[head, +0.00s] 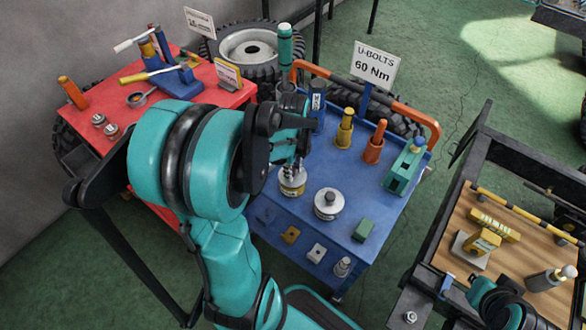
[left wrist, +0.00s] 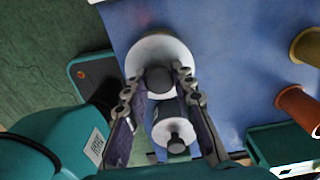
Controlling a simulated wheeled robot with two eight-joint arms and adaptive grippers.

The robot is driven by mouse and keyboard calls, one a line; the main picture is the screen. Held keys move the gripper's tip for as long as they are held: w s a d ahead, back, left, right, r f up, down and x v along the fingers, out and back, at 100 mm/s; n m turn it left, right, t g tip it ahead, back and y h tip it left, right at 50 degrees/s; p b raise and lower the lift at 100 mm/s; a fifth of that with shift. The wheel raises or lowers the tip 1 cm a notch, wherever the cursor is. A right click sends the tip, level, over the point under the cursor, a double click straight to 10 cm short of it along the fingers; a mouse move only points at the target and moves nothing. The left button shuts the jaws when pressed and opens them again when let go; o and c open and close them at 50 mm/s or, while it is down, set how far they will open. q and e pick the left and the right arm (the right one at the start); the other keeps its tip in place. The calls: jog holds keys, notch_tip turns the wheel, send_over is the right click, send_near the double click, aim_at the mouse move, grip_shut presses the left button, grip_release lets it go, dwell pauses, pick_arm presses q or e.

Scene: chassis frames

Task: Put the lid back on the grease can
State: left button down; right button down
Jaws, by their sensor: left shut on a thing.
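The grease can (head: 293,188), pale with a yellow band, stands on the blue cart top in the head view. My left gripper (head: 290,163) is directly above it, pointing down. In the left wrist view my left gripper (left wrist: 158,82) is shut on the dark knob of a white round lid (left wrist: 150,48). The lid is at the can's top; whether it touches the rim all round I cannot tell. A second round, silver-white piece with a dark knob (head: 328,203) stands close to the right; it also shows in the left wrist view (left wrist: 174,137).
On the blue cart (head: 375,205) are a yellow peg (head: 344,130), an orange peg (head: 374,148), a green box (head: 405,168) and a small green block (head: 363,230). An orange rail (head: 415,116) edges the back. A red bench (head: 200,108) stands left, a wooden-topped one (head: 510,265) right.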

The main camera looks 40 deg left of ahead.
dwell(0.8)
pick_arm(q)
jog(key=c, duration=0.7)
grip_release()
jog(key=shift+f, duration=0.1)
jog(key=shift+r, duration=0.2)
jog(key=shift+r+p, duration=2.9)
jog(key=shift+r, duration=0.5)
jog(key=shift+f, duration=0.1)
grip_shut()
